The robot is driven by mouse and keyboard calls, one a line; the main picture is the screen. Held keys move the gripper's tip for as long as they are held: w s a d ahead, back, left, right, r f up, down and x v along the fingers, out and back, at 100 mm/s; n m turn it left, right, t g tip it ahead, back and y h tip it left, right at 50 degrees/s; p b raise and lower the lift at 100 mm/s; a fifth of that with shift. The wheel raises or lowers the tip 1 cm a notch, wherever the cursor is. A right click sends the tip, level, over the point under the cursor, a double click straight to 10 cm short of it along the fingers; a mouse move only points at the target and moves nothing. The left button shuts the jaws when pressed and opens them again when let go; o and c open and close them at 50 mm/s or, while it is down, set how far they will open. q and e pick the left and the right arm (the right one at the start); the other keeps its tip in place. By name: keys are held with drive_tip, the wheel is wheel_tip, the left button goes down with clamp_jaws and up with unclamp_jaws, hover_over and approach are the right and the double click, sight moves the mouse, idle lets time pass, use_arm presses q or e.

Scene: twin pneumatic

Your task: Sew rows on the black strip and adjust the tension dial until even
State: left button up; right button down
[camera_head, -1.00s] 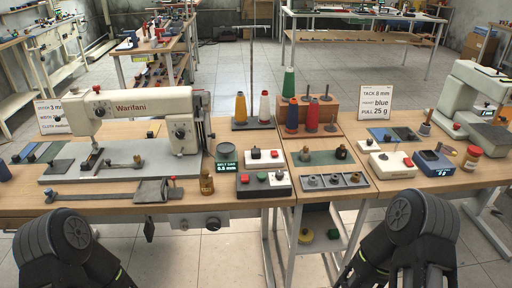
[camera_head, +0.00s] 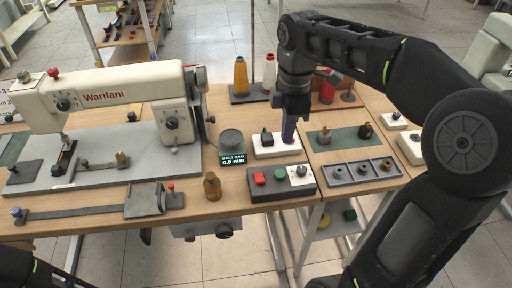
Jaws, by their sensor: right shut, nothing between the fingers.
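The cream sewing machine (camera_head: 120,92) stands at the left on a grey bed (camera_head: 100,160). It has a dial on its head (camera_head: 172,124) and another dial at its left end (camera_head: 62,104); I cannot tell which is the tension dial. A dark flat piece (camera_head: 22,172) lies at the left of the bed; I cannot tell if it is the black strip. My right gripper (camera_head: 289,138) points down, shut and empty, over the white button box (camera_head: 265,147), covering its right part; contact is unclear. My left gripper is out of view.
A control box (camera_head: 262,190) with red and green buttons and a white knob panel stands in front, beside a brass weight (camera_head: 212,186). A tray of bobbins (camera_head: 350,174) is at the right.

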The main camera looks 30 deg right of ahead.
sight(283, 174)
drive_tip(key=shift+s+d+r, duration=0.1)
drive_tip(key=shift+d+r, duration=0.1)
drive_tip(key=shift+r, duration=0.45)
wheel_tip(283, 174, down, 14)
drive_tip(key=shift+a+f, duration=0.1)
idle(0.3)
